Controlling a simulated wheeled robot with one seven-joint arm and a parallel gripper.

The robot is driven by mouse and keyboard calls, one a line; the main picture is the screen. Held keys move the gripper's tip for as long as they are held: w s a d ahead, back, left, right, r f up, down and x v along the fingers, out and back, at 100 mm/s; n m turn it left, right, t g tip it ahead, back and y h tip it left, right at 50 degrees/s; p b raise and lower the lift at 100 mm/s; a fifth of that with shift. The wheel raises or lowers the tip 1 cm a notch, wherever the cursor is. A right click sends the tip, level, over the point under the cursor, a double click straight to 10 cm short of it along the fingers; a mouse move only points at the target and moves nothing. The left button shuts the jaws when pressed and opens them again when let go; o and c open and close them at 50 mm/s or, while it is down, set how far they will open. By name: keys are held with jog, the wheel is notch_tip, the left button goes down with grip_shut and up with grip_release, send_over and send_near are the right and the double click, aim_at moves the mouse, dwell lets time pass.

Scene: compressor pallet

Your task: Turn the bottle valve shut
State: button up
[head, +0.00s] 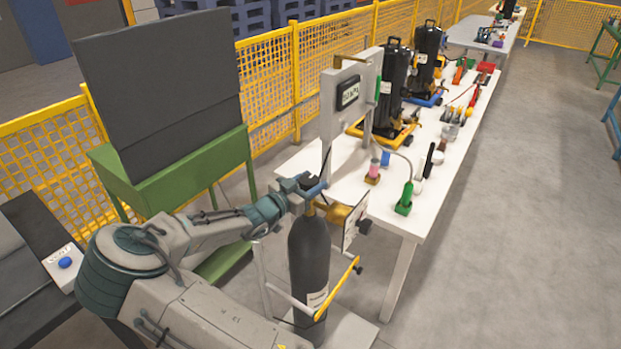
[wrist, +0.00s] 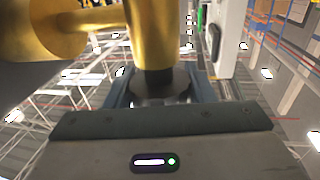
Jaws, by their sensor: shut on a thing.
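A dark gas bottle (head: 309,250) stands upright in a wheeled stand beside the white table. Its brass valve (head: 336,211) sits on top, with a brass fitting pointing right. The brass body also fills the upper left of the wrist view (wrist: 152,35). My gripper (head: 312,186) is at the top of the bottle, shut on the dark round valve knob, which shows between the fingers in the wrist view (wrist: 162,88). The knob is mostly hidden by my fingers in the head view.
The white table (head: 408,215) holds black compressors (head: 391,85), a green-handled torch (head: 405,198) and small tools. A grey panel (head: 329,115) with a display rises behind the bottle. A yellow bar (head: 340,283) is on the stand. Yellow fencing (head: 270,65) runs behind; the floor at right is clear.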

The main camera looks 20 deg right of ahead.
jog(key=m+g+h, duration=0.1)
jog(key=m+g, duration=0.2)
jog(key=g, duration=0.2)
jog(key=shift+d, duration=0.1)
jog(key=m+g+b, duration=0.1)
jog(key=m+g, duration=0.2)
jog(key=g, duration=0.1)
jog(key=m+g+b, duration=0.2)
jog(key=g, duration=0.2)
jog(key=shift+s+f+m+g, duration=0.1)
jog(key=shift+m+g, duration=0.2)
jog(key=shift+m, duration=0.1)
jog(key=m+g, duration=0.1)
jog(key=m+g+y, duration=0.1)
jog(key=g+y, duration=0.1)
jog(key=shift+r+m+g, duration=0.25)
jog(key=shift+m+g, duration=0.15)
jog(key=shift+s+m+g+y+p, duration=0.1)
jog(key=shift+m+g+y+p, duration=0.5)
jog(key=shift+g+y, duration=0.2)
jog(key=o, duration=1)
jog(key=shift+f, duration=0.1)
